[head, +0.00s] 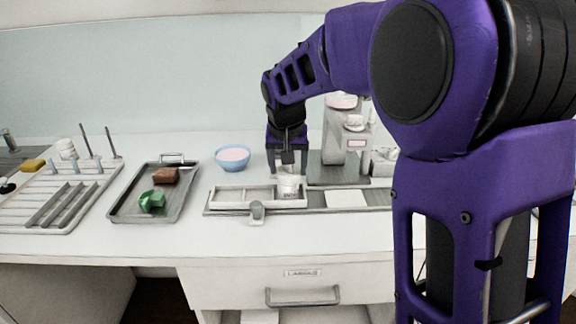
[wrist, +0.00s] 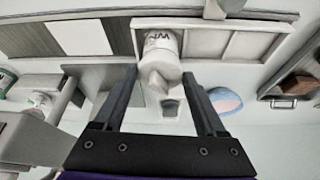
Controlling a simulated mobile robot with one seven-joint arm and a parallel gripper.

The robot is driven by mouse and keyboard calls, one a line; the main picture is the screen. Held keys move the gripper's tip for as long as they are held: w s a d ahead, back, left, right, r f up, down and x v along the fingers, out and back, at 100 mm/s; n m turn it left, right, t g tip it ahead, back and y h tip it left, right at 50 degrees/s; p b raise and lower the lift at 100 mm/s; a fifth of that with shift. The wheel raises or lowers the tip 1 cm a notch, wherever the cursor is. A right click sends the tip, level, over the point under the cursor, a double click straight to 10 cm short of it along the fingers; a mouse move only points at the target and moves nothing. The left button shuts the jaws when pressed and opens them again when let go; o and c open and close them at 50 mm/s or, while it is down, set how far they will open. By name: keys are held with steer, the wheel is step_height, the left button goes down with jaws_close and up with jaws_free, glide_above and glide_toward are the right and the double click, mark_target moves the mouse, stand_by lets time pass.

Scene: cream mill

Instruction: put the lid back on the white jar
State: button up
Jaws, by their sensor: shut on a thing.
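The white jar (head: 289,190) stands in the right compartment of a pale tray in the head view. In the wrist view the jar (wrist: 162,42) shows dark lettering on its side. My gripper (head: 288,173) points down right above the jar, and its two fingers (wrist: 160,76) are shut on a white rounded piece, which looks like the lid (wrist: 160,72). The lid is at the jar's mouth in the wrist view. I cannot tell whether it touches or sits level on the rim. In the head view the fingers partly hide the lid.
The pale divided tray (head: 230,205) lies on a grey rail. A blue bowl (head: 233,158) stands behind left. A grey machine (head: 345,140) stands close on the right. A dark tray (head: 125,208) holds a brown block (head: 165,175) and a green piece (head: 152,201). The front counter is clear.

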steer(key=shift+f, duration=0.1)
steer(key=o, duration=1.2)
steer(key=shift+o, duration=0.2)
steer(key=shift+r+p, duration=1.75)
steer(key=shift+r, duration=0.55)
steer(key=shift+c, duration=0.2)
jaws_close()
